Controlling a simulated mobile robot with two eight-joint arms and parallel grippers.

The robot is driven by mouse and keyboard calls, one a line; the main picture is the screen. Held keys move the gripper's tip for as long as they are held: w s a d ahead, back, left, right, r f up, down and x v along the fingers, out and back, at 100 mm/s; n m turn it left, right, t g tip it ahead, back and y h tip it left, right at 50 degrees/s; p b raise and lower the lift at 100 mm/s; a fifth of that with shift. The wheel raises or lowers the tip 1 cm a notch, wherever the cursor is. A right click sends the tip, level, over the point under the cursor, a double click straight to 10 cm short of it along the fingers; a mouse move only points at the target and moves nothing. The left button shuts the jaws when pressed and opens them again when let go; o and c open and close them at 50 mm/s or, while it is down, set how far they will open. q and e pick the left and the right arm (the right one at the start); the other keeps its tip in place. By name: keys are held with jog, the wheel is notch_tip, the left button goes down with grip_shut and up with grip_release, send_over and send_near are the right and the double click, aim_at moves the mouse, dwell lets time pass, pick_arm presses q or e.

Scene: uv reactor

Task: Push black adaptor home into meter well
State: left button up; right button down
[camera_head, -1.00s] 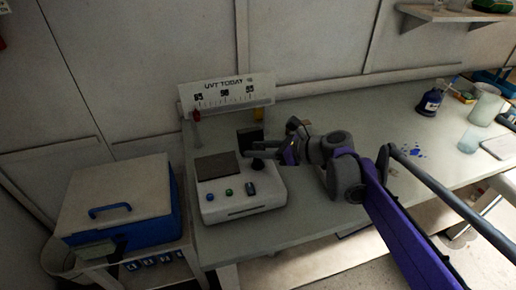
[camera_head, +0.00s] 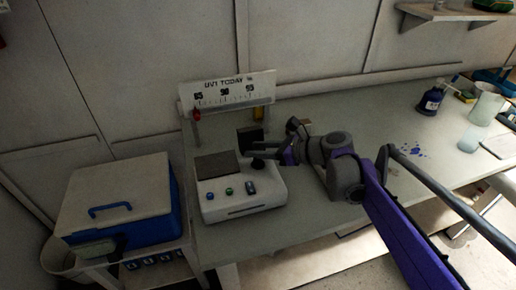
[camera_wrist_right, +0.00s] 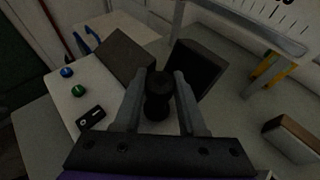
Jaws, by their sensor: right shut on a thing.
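The meter is a white box (camera_head: 240,197) with a grey panel on top, standing on the bench; it also shows in the right wrist view (camera_wrist_right: 78,108). The black adaptor (camera_wrist_right: 157,98) is a dark, waisted round piece between the fingers of my right gripper (camera_wrist_right: 160,76). In the head view the adaptor (camera_head: 258,163) stands roughly upright at the meter's right rear, below my right gripper (camera_head: 254,150). That gripper is shut on it. The well is hidden under the adaptor, so I cannot tell how deep it sits. My left gripper is out of view.
A black upright plate (camera_head: 250,138) stands close behind the adaptor, with a scale board (camera_head: 228,92) further back. A blue cooler box (camera_head: 120,205) is at left. A dark blue bottle (camera_head: 430,102) and beakers stand far right. The middle bench is mostly clear.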

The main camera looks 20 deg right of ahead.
aim_at(262, 161)
jog(key=shift+f+b, duration=1.3)
jog(key=shift+f, duration=0.85)
jog(key=shift+c, duration=2)
grip_release()
